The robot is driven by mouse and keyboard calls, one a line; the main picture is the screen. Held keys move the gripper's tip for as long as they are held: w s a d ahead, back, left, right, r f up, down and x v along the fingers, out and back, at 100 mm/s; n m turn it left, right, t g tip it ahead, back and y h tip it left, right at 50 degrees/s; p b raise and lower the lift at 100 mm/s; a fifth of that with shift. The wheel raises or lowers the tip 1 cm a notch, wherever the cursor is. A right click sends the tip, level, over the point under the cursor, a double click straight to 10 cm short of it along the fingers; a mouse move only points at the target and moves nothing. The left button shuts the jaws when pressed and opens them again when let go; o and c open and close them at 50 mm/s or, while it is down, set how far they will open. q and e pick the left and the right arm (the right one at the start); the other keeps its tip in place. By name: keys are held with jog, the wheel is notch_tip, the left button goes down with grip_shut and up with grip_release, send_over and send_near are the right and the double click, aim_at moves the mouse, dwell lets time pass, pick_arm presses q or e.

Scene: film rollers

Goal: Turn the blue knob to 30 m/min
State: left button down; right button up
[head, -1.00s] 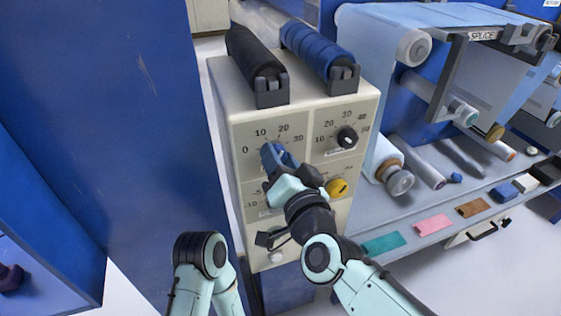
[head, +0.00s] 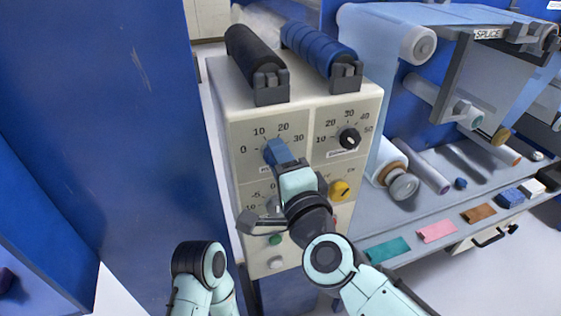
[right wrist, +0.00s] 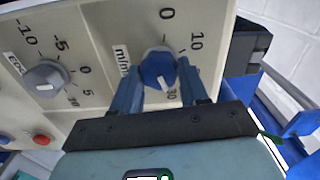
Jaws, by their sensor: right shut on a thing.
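The blue knob (right wrist: 158,68) sits on the cream control panel (head: 243,184), on a dial marked 0, 10, 20 and 30. In the right wrist view, its white mark is on the side toward the 30. The 20 is hidden there behind a finger. My right gripper (head: 275,152) is shut on the knob, with one blue finger on each side of it in the right wrist view (right wrist: 157,85). In the head view the gripper and hand cover most of the knob. My left arm shows at the bottom, but its gripper is out of view.
A black knob (head: 349,138) is to the right and a yellow knob (head: 340,190) below it. A grey knob (right wrist: 46,78) and a red button (right wrist: 42,139) show in the right wrist view. Black (head: 254,55) and blue rollers (head: 318,49) lie on top.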

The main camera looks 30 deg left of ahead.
pick_arm(q)
jog(key=shift+s+f, duration=0.2)
jog(key=shift+s, duration=0.05)
pick_arm(e)
jog(key=shift+m, duration=0.4)
jog(key=o, duration=1.1)
jog(key=shift+c, duration=0.2)
pick_arm(q)
jog(key=s+f+g+b, duration=0.2)
jog(key=s+f, duration=0.2)
jog(key=s, duration=0.1)
jog(key=shift+a+b, duration=0.35)
pick_arm(e)
jog(key=v, duration=1.3)
jog(key=shift+s, duration=0.2)
pick_arm(q)
jog(key=shift+f, duration=0.1)
pick_arm(e)
jog(key=shift+d, duration=0.1)
